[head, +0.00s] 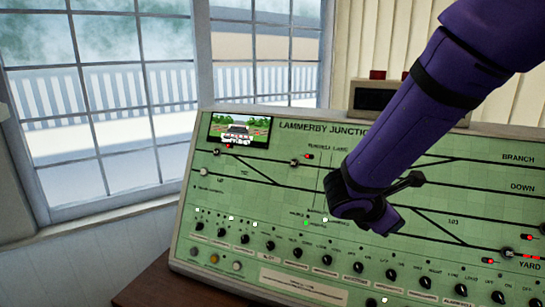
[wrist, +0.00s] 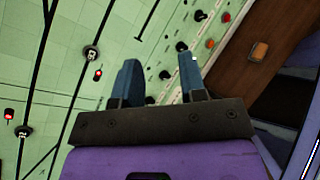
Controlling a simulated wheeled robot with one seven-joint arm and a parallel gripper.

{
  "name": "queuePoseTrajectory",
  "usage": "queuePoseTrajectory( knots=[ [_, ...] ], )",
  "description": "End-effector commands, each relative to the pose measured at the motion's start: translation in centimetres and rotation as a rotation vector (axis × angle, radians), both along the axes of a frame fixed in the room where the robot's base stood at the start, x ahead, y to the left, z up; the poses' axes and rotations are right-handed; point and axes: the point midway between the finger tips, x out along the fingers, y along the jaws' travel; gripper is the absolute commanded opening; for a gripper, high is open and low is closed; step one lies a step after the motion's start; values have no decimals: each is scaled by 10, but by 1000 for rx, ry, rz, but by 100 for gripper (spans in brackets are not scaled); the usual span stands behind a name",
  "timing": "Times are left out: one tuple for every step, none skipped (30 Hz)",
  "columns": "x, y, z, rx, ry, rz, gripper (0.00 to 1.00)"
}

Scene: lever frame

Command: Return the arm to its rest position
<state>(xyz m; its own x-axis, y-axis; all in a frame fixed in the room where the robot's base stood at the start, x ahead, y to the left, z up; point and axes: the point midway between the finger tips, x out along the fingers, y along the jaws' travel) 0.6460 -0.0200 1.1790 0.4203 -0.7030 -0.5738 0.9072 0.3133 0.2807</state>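My purple arm (head: 415,100) reaches down from the upper right of the head view. It hangs in front of the middle of a green control panel (head: 225,195) labelled Lammerby Junction. My gripper (wrist: 160,75) shows in the wrist view with its two dark fingers apart and nothing between them. The green panel face (wrist: 130,30) lies beyond the fingertips; I cannot tell how far off it is. In the head view the fingers are hidden behind the wrist, and the arm covers part of the panel's track diagram.
A row of black knobs (head: 298,252) runs along the panel's lower part. A brown desk (head: 150,285) lies below it. A window (head: 115,95) is at the left.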

Motion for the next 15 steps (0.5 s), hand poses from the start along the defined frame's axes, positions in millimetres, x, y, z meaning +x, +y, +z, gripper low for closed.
queuePoseTrajectory(
  knots=[
    [-10, -12, 12, 63, -34, -76, 38],
    [-16, -18, 17, 98, -50, -121, 38],
    [-24, -25, 23, 146, -73, -178, 38],
    [-30, -31, 28, 182, -91, -223, 38],
    [-37, -35, 32, 218, -107, -265, 38],
    [-46, -41, 38, 266, -131, -322, 38],
    [-52, -45, 42, 303, -150, -365, 38],
    [-59, -49, 46, 339, -168, -406, 38],
    [-67, -53, 52, 386, -192, -461, 38],
    [-74, -56, 55, 424, -211, -503, 38],
    [-81, -59, 59, 459, -228, -543, 38],
    [-89, -62, 64, 509, -253, -596, 38],
    [-96, -64, 67, 546, -273, -636, 38],
    [-102, -65, 71, 582, -291, -674, 38],
    [-111, -67, 75, 633, -317, -727, 38]
  ],
)
